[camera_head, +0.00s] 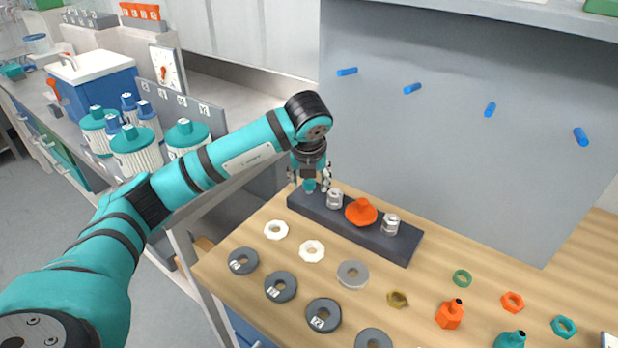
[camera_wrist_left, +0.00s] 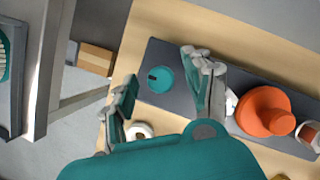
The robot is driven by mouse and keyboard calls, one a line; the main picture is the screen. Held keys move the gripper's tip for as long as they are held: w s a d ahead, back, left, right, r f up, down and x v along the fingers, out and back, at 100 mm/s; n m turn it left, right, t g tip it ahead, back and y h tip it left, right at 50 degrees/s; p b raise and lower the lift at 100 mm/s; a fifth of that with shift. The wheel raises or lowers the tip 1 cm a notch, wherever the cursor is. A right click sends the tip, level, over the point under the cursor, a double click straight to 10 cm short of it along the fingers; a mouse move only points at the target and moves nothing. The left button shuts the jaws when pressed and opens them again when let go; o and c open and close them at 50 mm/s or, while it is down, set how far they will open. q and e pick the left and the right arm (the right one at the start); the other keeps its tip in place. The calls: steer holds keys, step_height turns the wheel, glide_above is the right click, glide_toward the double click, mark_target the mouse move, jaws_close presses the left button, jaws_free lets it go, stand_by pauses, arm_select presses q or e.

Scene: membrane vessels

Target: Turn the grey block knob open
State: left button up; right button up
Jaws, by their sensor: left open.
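A long dark grey block (camera_head: 398,249) lies near the back of the wooden table; it also shows in the left wrist view (camera_wrist_left: 228,75). A round teal knob (camera_wrist_left: 160,80) with a short dark mark on its left side sits at the block's left end. My left gripper (camera_head: 309,180) is over that end of the block. In the left wrist view my left gripper (camera_wrist_left: 165,88) is open, with one finger on either side of the knob and gaps to it. I cannot tell its exact height above the block. My right gripper is not in view.
On the same block stand two silver fittings (camera_head: 335,199) (camera_head: 390,224) and an orange cone-shaped piece (camera_head: 361,212), close to the gripper's right. Grey rings (camera_head: 281,286) and white rings (camera_head: 312,251) lie in front. A grey panel (camera_head: 455,140) with blue pegs rises behind.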

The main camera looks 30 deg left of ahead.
arm_select(q)
steer(key=v, duration=1.2)
